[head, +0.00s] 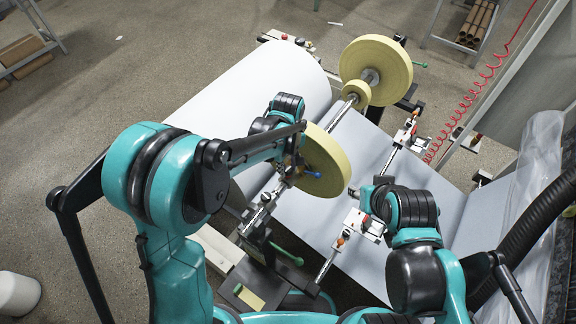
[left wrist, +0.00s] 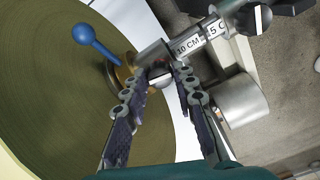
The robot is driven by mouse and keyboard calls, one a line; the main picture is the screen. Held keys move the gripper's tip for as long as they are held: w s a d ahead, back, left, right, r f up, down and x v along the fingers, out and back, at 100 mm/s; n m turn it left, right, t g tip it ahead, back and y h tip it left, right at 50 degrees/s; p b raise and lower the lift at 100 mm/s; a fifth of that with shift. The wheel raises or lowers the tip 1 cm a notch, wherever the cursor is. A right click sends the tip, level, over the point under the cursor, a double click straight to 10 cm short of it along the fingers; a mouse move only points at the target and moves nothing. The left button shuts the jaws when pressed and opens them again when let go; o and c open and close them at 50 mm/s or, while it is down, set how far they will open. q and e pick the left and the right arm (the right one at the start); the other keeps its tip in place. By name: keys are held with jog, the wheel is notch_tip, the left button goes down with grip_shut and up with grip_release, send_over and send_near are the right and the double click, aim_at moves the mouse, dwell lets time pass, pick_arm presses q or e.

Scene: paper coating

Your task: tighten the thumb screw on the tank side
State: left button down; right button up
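In the left wrist view, two dark, ribbed fingers of my left gripper (left wrist: 160,80) stand apart on either side of a small metal part (left wrist: 150,54) on the shaft. I cannot tell if they touch it or if it is the thumb screw. A scale strip marked in cm (left wrist: 188,46) runs along the shaft. A blue-knobbed lever (left wrist: 92,38) rises from a brass collar by the yellow roll (left wrist: 60,90). In the head view my left gripper (head: 291,160) is beside the yellow roll (head: 326,165), partly hidden by my arm. My right gripper (head: 366,197) is near a white clamp block (head: 360,223), its fingers unclear.
A second yellow roll (head: 378,68) stands at the far end of the shaft. A large white paper roll (head: 255,90) lies at the left. A grey sheet (head: 385,165) spreads at the right, with a red coiled hose (head: 460,105) beyond. A silver cylinder (left wrist: 240,100) is close to the left fingers.

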pick_arm(q)
jog(key=shift+m, duration=0.3)
jog(key=m+b, duration=0.1)
jog(key=m, duration=0.2)
jog(key=shift+m, duration=0.4)
jog(key=m+b, duration=0.1)
jog(key=m, duration=0.3)
jog(key=shift+m, duration=0.3)
jog(key=m, duration=0.4)
jog(key=shift+m+b, duration=0.4)
jog(key=shift+m, duration=1.7)
jog(key=c, duration=1.2)
grip_release()
